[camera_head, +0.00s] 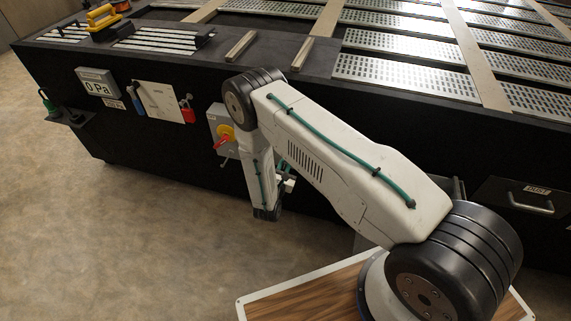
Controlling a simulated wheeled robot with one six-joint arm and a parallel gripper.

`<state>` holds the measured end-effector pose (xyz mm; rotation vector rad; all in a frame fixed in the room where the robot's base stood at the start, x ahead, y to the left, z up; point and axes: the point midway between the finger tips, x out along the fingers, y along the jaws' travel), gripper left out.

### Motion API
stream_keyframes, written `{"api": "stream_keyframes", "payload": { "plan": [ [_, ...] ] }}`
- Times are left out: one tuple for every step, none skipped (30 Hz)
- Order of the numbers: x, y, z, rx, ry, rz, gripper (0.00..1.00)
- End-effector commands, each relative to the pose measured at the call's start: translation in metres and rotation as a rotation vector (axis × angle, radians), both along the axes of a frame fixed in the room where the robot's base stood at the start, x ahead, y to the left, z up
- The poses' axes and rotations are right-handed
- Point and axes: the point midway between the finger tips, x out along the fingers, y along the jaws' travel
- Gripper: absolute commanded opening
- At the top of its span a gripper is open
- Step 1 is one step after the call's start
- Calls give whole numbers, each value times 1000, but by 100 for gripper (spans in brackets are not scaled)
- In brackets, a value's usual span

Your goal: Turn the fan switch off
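The fan switch is a grey box (217,117) on the dark front side of the bench, with a yellow plate (226,131) and a red handle (221,142) that sits at a slant. My arm's elbow and forearm hang just right of it and cover part of the box's right side. My gripper (288,184) is small in view beside the lower end of the forearm, right of and below the switch and apart from the red handle as far as I can see. Its fingers are mostly hidden, so its opening is unclear.
Left of the switch are a display (97,83) reading "0 Pa", a pale panel (160,101), a red padlock (188,115) and a green bottle (47,102) on a bracket. A drawer labelled DUST (520,204) is at right. The floor in front is clear.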

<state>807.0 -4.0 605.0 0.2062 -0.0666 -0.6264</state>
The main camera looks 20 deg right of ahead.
Motion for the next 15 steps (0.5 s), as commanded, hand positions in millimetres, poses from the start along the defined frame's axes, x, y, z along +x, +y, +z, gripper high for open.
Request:
{"api": "stream_keyframes", "payload": {
  "plan": [
    [0,1,1,-34,23,1,0],
    [1,1,1,-57,40,1,0],
    [1,1,1,-87,62,1,0],
    [1,1,1,-111,79,1,0],
    [1,1,1,-134,96,1,0],
    [1,2,1,-164,118,1,0],
    [1,2,1,-188,135,1,0],
    [1,2,1,-211,152,1,0],
    [1,2,1,-240,173,1,0],
    [1,2,1,-263,190,1,0],
    [2,2,1,-285,206,1,0],
    [2,2,1,-314,226,2,0],
    [2,3,1,-335,242,2,0],
    [2,3,1,-355,256,2,0],
    [2,3,0,-382,276,2,0]
  ]
}}
